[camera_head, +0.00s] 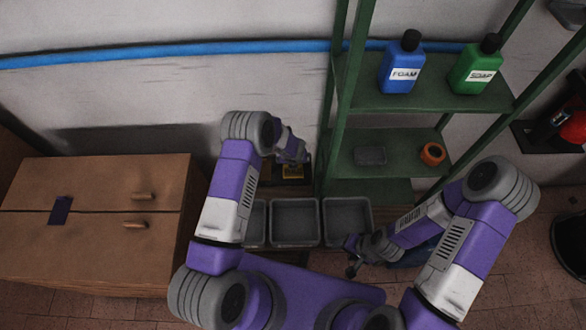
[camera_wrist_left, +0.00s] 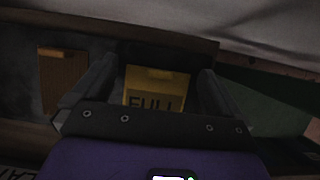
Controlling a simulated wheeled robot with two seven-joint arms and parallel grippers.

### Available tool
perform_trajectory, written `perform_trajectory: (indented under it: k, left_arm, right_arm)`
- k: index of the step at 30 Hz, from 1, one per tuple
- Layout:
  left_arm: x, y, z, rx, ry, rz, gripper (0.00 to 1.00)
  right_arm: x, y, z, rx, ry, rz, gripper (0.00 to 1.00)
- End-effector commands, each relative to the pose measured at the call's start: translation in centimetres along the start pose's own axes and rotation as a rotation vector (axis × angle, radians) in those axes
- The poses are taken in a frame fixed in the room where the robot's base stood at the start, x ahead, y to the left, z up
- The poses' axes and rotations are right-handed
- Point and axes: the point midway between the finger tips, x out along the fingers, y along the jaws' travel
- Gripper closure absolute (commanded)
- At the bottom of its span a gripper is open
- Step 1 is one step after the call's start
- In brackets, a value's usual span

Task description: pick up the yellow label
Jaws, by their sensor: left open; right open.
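The yellow label (camera_wrist_left: 157,84) shows in the left wrist view, with dark letters "FULL" partly cut off by my gripper. My left gripper (camera_wrist_left: 158,92) is open, and its two dark fingers stand on either side of the label. I cannot tell whether they touch it. In the head view, a small yellow patch of the label (camera_head: 293,172) shows just below the left gripper (camera_head: 297,161), whose wrist hides part of that spot. My right gripper (camera_head: 351,257) is open and empty, near the front of the grey trays.
Grey trays (camera_head: 294,243) sit in a row below the green shelf (camera_head: 430,103). The shelf holds a blue FOAM bottle (camera_head: 400,70) and a green SOAP bottle (camera_head: 474,70). A brown cabinet (camera_head: 90,185) stands left. A brown piece (camera_wrist_left: 62,82) lies left of the label.

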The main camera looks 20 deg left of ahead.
Motion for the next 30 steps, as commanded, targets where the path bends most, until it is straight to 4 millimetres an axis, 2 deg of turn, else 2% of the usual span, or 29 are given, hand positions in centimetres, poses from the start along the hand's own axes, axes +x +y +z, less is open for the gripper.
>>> perform_trajectory:
  k: [5,12,23,26,30]
  left_arm:
    - [0.0,0.0,0.0,-0.001,0.000,0.000,0.00]
    - [0.0,0.0,0.0,-0.001,0.001,-0.001,0.33]
    - [-0.2,0.0,0.1,-0.002,0.000,-0.001,0.33]
    - [-1.2,0.0,0.5,-0.003,0.000,-0.001,0.33]
    - [-3.8,-0.1,1.6,-0.003,-0.002,-0.001,0.33]
  right_arm:
    - [0.0,0.0,0.0,0.000,0.000,0.000,0.38]
    - [0.0,0.0,0.0,0.000,0.000,0.000,0.38]
    - [-0.1,-0.1,0.0,0.000,0.000,0.000,0.38]
    - [-0.6,-0.2,0.0,0.000,0.000,0.000,0.38]
    - [-1.7,-0.6,0.1,0.000,0.000,0.000,0.38]
